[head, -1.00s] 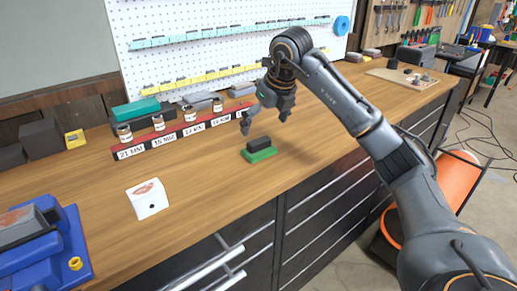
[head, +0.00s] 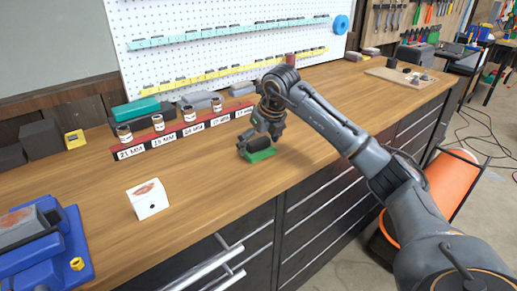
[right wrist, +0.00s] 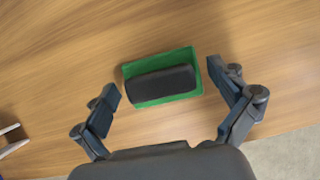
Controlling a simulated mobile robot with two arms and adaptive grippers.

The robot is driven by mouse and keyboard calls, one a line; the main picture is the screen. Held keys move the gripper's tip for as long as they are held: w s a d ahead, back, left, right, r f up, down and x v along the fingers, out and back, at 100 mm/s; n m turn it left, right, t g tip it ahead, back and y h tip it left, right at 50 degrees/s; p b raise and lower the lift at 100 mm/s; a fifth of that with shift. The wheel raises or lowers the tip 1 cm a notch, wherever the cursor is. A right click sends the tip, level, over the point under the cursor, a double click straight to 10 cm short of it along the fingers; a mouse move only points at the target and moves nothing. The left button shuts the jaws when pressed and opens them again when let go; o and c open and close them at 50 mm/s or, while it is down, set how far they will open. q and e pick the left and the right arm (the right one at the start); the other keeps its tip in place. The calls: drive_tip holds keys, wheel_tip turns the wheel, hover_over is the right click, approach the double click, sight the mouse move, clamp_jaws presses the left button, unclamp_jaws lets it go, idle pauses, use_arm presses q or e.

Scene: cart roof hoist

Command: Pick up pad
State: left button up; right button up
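The pad (head: 262,155) is a green block with a black grip on top, lying on the wooden workbench near its front edge. In the right wrist view the pad (right wrist: 162,78) lies between and a little beyond the two fingertips, with wood visible on its left side. My right gripper (head: 260,138) is open and sits just above the pad, partly covering it in the head view. My left gripper is not in view.
A red labelled rack (head: 175,139) with several small jars stands behind the pad. The bench around the pad is mostly clear.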

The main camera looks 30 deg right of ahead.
sight(259, 139)
drive_tip(key=c, duration=0.7)
drive_tip(key=shift+r, duration=0.1)
drive_tip(key=shift+r+p, duration=0.5)
drive_tip(key=shift+p, duration=0.1)
wheel_tip(259, 139, up, 2)
drive_tip(key=shift+r+p, duration=0.25)
drive_tip(key=shift+p, duration=0.85)
drive_tip(key=s+a+r+p, duration=0.2)
drive_tip(key=s+a+r, duration=0.2)
drive_tip(key=s+r, duration=0.5)
drive_tip(key=s, duration=0.4)
drive_tip(key=shift+s+r+p, duration=0.15)
drive_tip(key=shift+s+p, duration=0.1)
drive_tip(key=shift+p, duration=0.15)
